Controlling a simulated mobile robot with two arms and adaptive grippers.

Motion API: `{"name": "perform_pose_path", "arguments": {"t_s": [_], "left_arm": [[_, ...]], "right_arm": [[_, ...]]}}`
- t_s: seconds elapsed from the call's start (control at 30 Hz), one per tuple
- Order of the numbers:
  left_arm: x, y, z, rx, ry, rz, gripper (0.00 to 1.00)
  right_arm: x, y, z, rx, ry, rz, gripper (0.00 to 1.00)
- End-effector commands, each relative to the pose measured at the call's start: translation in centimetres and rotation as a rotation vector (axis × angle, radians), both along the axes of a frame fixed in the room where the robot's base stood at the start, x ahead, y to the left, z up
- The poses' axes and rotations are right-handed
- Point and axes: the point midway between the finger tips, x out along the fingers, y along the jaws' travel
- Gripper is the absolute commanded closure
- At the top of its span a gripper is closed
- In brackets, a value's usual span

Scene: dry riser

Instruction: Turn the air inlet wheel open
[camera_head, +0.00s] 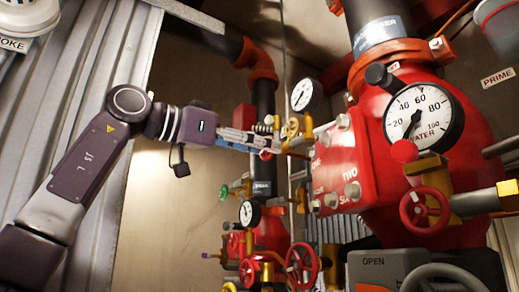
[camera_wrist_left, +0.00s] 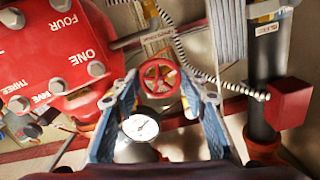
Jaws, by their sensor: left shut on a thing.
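A red handwheel (camera_wrist_left: 160,79) shows in the left wrist view between the two blue fingers of my left gripper (camera_wrist_left: 161,90). The fingers stand on either side of its rim and are closed on it. In the head view my left gripper (camera_head: 268,146) reaches in from the left to the pipework beside the large red valve body (camera_head: 372,165). There the fingers mostly hide the wheel, and only a bit of red shows at their tips. I cannot tell how far the wheel is turned. My right gripper is not in view.
A pressure gauge (camera_wrist_left: 140,126) sits just below the wheel in the wrist view. In the head view a small gauge (camera_head: 306,95) and a yellow fitting (camera_head: 291,128) are close to the fingertips. Other red wheels (camera_head: 302,265) are lower down. A corrugated wall (camera_head: 90,100) is at left.

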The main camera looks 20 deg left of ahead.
Motion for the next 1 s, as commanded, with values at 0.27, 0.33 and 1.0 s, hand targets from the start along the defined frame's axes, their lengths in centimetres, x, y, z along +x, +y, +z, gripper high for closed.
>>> {"name": "perform_pose_path", "arguments": {"t_s": [0.27, 0.33, 1.0], "left_arm": [[-0.02, -0.02, -0.01, -0.055, 0.043, 0.0, 0.85], [-0.01, -0.01, 0.0, -0.06, 0.047, 0.0, 0.85], [0.01, -0.01, -0.03, -0.062, 0.05, -0.001, 0.43]], "right_arm": [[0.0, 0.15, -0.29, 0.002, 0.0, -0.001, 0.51], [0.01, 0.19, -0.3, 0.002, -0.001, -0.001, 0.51], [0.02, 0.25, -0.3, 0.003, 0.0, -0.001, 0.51]]}}
